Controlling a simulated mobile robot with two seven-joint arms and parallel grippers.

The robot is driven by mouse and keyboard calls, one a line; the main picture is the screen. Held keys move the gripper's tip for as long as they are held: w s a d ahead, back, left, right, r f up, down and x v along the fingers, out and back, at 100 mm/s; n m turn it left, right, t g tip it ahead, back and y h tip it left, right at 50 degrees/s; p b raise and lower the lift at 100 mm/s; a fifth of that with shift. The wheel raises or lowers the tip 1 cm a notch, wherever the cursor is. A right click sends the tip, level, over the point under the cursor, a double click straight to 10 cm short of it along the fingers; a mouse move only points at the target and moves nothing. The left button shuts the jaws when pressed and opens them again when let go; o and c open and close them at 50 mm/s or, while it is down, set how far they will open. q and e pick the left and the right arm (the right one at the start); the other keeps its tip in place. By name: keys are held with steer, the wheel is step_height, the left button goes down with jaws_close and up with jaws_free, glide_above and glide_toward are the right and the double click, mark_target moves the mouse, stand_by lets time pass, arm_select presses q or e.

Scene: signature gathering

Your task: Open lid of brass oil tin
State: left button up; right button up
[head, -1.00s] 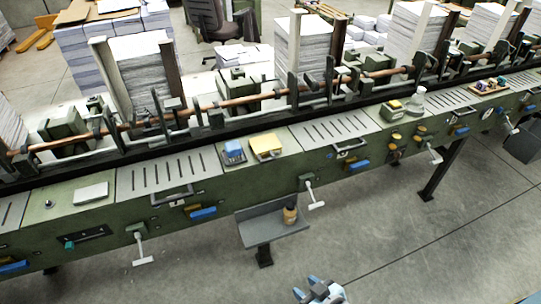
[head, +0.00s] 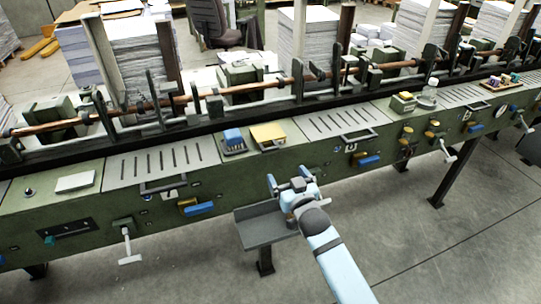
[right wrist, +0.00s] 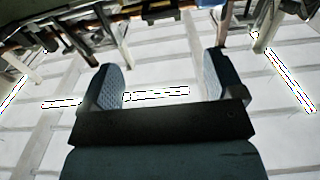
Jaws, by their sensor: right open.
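My right gripper (head: 288,180) is open in front of the green machine, above a small grey shelf. In the right wrist view its two fingers (right wrist: 162,78) stand wide apart with nothing between them. A yellow, flat-topped box (head: 268,135) sits on the machine's front ledge, beyond and slightly left of the gripper. It may be the brass oil tin, but I cannot tell for sure. Its top looks closed. A small amber container seen earlier on the grey shelf is now hidden behind my right gripper and arm. My left gripper is out of view.
A blue box (head: 233,140) stands left of the yellow one. The grey shelf (head: 262,229) juts out below the ledge. Levers with white handles (head: 129,260) stick out along the machine's front. A clear flask (head: 428,98) stands farther right. The floor in front is open.

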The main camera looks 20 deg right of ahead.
mark_target(271, 150)
steer(key=w, duration=1.3)
steer(key=shift+w, duration=0.2)
steer(key=shift+c, duration=0.7)
steer(key=c, duration=1.1)
